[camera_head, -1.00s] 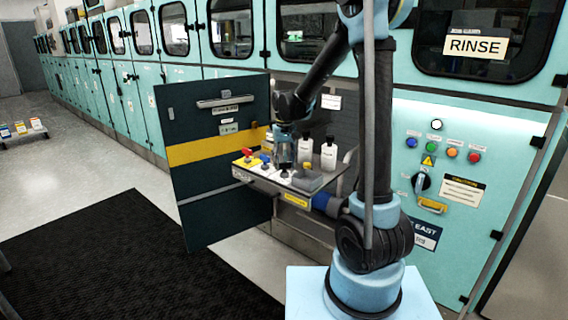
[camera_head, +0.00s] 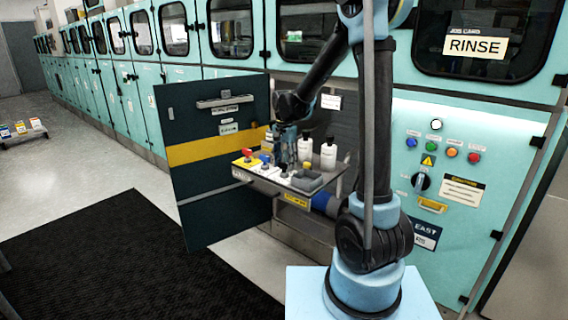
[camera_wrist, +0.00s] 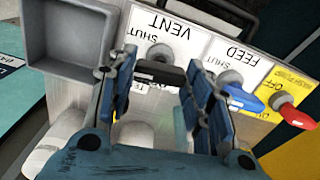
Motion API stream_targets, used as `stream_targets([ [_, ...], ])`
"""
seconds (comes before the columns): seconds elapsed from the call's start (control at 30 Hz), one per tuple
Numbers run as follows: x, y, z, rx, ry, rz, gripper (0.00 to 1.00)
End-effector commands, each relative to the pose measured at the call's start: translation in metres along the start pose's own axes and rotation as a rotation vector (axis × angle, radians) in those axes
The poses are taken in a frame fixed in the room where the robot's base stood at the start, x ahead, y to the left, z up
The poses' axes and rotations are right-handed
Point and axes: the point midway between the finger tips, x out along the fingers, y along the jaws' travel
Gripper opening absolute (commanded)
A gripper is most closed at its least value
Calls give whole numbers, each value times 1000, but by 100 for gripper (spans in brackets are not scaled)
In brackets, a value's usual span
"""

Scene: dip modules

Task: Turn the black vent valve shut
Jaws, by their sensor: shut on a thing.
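The black vent valve handle (camera_wrist: 160,72) is in the wrist view, below the upside-down VENT and SHUT lettering on its white plate (camera_wrist: 172,37). It lies across the gap between my fingers. My gripper (camera_wrist: 158,92) is shut on this handle, one finger at each end; it also shows in the head view (camera_head: 286,160), pointing down over the valve shelf. The lower part of the vent plate is hidden by the handle and fingers. In the head view my gripper hides the black valve.
A blue FEED valve (camera_wrist: 243,97) and a red valve (camera_wrist: 285,108) marked OFF sit to the right in the wrist view. A grey open bin (camera_wrist: 70,35) is to the left. An open dark door (camera_head: 215,205) stands at left.

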Motion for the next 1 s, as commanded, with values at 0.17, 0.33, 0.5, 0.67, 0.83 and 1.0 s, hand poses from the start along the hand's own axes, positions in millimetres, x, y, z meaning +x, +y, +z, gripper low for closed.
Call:
stream_targets([
  [0.17,0,-2,0,74,0,-4,23],
  [0.33,0,-2,0,111,0,-4,23],
  [0.5,0,-3,0,123,0,-5,23],
  [0.67,-1,-3,0,124,0,-5,23],
  [0.83,-1,-3,0,124,0,-5,49],
  [1.0,0,-2,0,124,0,-4,67],
])
